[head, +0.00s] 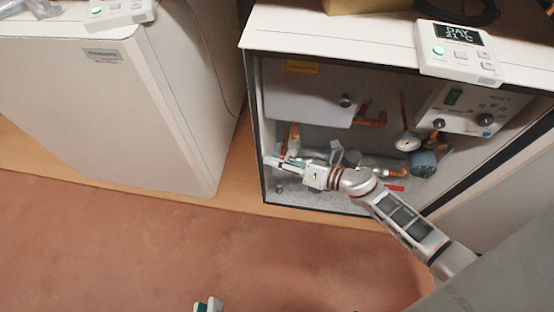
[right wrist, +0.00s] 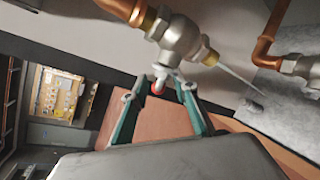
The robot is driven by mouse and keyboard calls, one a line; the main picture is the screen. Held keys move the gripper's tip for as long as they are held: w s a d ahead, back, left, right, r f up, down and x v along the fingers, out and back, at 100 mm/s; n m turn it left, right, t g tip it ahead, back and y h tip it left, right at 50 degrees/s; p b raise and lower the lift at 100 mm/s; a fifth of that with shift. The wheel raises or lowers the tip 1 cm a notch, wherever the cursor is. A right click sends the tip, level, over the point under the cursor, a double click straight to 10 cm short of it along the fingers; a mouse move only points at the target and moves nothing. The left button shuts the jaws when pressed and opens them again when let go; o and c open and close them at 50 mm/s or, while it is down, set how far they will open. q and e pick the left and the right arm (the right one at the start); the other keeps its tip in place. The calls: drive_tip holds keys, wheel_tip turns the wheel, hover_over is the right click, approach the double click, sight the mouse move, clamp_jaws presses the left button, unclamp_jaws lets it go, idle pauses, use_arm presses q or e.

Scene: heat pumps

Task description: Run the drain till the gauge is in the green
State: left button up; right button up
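The gauge (head: 407,142) is a small round white dial on a pipe inside the open cabinet; its needle and green band are too small to read.
The open cabinet (head: 253,130) holds copper pipes, a blue-grey pump (head: 422,163), a control panel (head: 470,110) and a red handle (head: 395,188). A thermostat (head: 458,52) reading DAY 21 °C lies on top. A closed white unit (head: 110,110) stands left. The red-brown floor is clear.

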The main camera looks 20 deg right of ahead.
clamp_jaws()
use_arm(q)
drive_tip(key=shift+s+f, duration=0.1)
drive_tip(key=shift+f, duration=0.05)
